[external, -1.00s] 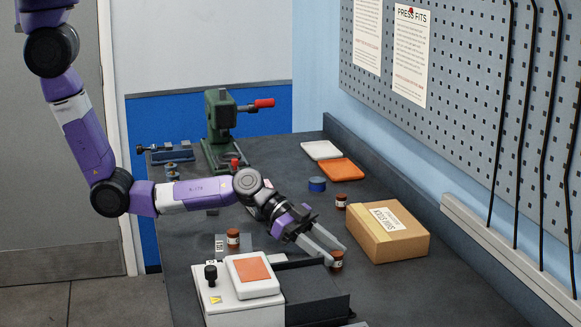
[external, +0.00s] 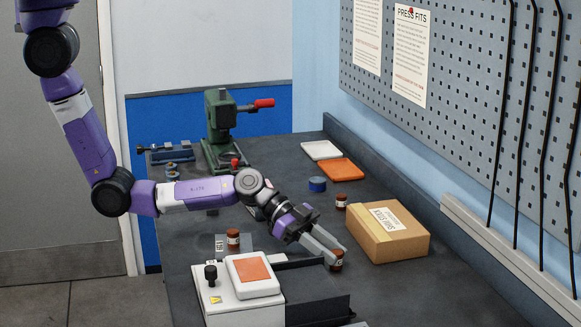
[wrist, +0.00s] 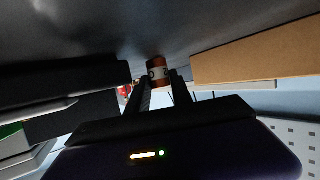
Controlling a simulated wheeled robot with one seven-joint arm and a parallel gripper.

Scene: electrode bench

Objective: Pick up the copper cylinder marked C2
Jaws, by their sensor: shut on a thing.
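A small copper cylinder (external: 336,261) with a white label band stands on the dark bench, left of the cardboard box's near end. My gripper (external: 334,257) reaches down to it from the upper left and is shut on it. In the wrist view the same cylinder (wrist: 157,73) sits between the two fingertips (wrist: 160,82); the marking on its label is too small to read surely. Two more labelled copper cylinders stand apart: one (external: 233,239) behind the white device and one (external: 341,201) behind the box.
A cardboard box (external: 390,246) stands close to the right of my gripper. A white device with an orange pad (external: 254,270) and a dark block (external: 315,305) stand to the left and front. A green press (external: 220,130), a blue roll (external: 317,184) and trays (external: 341,169) are farther back.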

